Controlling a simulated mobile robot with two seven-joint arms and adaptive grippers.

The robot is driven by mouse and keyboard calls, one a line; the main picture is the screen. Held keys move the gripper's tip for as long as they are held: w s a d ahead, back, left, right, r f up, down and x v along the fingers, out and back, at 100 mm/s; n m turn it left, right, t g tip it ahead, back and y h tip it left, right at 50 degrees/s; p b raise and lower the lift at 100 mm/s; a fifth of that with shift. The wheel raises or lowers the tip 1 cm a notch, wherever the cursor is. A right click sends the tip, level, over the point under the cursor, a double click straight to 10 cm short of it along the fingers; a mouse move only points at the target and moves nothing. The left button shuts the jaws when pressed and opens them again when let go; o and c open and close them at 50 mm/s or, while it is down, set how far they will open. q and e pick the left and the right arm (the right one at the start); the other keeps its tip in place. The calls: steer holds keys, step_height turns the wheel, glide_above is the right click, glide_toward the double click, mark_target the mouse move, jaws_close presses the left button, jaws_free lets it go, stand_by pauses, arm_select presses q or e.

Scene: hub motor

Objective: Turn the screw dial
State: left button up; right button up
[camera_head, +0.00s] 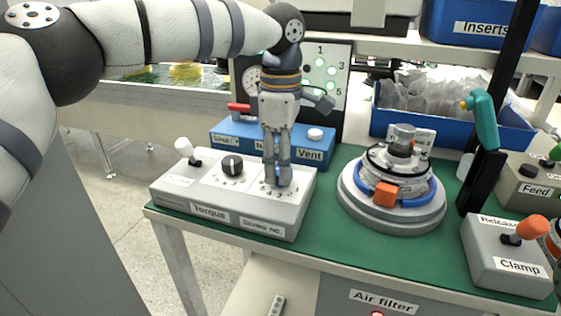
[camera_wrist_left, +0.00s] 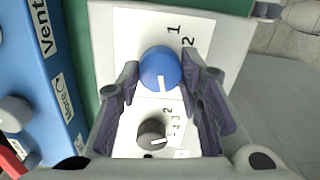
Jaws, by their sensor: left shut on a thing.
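The screw dial is a blue round knob in the wrist view (camera_wrist_left: 160,68), with a white pointer line on its lower half. The numbers 1 and 2 show on the white plate beside it. It sits on the grey control box (camera_head: 210,187), above the "Screw no." label (camera_head: 262,227). My left gripper (camera_head: 277,183) points straight down at the box's right part, its fingers shut on the blue dial; they also show on both sides of it in the wrist view (camera_wrist_left: 160,82). In the head view the fingers hide most of the dial.
A black torque dial (camera_head: 232,165) and a white-knobbed lever (camera_head: 186,152) share the box. The blue vent box (camera_head: 240,146) stands close behind. A hub motor (camera_head: 397,175) on a round base is to the right, with the clamp box (camera_head: 505,257) beyond. Green mat between them is free.

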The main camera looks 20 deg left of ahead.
arm_select(q)
steer(key=o, duration=1.2)
steer(key=shift+r, duration=0.15)
step_height(320, 180, up, 12)
steer(key=shift+f, duration=0.1)
